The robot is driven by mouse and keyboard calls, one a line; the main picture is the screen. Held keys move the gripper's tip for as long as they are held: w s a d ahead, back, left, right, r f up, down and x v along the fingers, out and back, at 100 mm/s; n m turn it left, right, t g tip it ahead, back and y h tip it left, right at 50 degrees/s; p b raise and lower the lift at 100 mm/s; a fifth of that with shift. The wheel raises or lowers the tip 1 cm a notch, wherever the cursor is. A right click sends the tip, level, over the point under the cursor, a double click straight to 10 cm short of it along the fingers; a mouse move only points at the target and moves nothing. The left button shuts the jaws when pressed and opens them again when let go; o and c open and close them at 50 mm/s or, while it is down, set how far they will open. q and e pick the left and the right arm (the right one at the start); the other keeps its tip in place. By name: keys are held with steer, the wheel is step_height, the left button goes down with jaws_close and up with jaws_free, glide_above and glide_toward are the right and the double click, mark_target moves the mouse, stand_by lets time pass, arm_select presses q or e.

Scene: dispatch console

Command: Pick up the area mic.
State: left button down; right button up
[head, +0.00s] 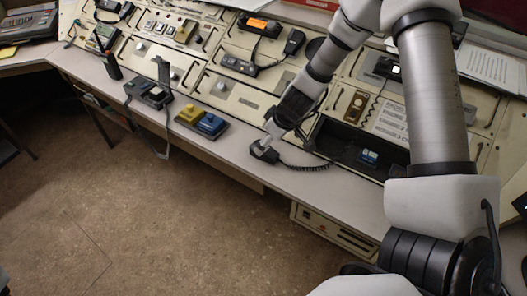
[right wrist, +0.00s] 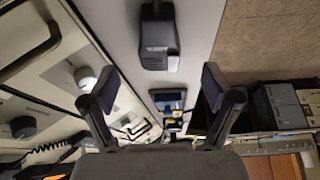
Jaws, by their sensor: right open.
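The area mic, a dark desk microphone (head: 264,153) with a light grey bar, sits on the grey front ledge of the console; a coiled black cord runs right from it. In the right wrist view the mic (right wrist: 157,36) is at the top centre, with small lettering on it that looks like "AREA". My right gripper (head: 281,122) is just above and behind the mic in the head view. In the right wrist view its two fingers (right wrist: 160,87) are wide apart and empty, with the mic beyond the tips. My left gripper is not in view.
A yellow and blue pedal unit (head: 201,122) stands on the ledge to the left of the mic. Further left are a black device with a strap (head: 148,94) and a handheld radio (head: 107,52). Sloped panels with knobs and handles rise behind. A dark recess (head: 350,150) lies right.

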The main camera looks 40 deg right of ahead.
mark_target(265, 152)
steer(key=b+x, duration=0.4)
steer(key=x, duration=0.1)
steer(key=shift+d+f, duration=0.15)
steer(key=shift+f, duration=0.15)
steer(key=shift+w+f+b, duration=0.2)
steer(key=shift+b, duration=0.25)
steer(key=shift+a+r, duration=0.25)
steer(key=shift+r, duration=0.05)
steer(key=c, duration=1.4)
steer(key=shift+o, duration=0.2)
steer(key=shift+r+p, duration=0.1)
steer(key=shift+p, duration=0.25)
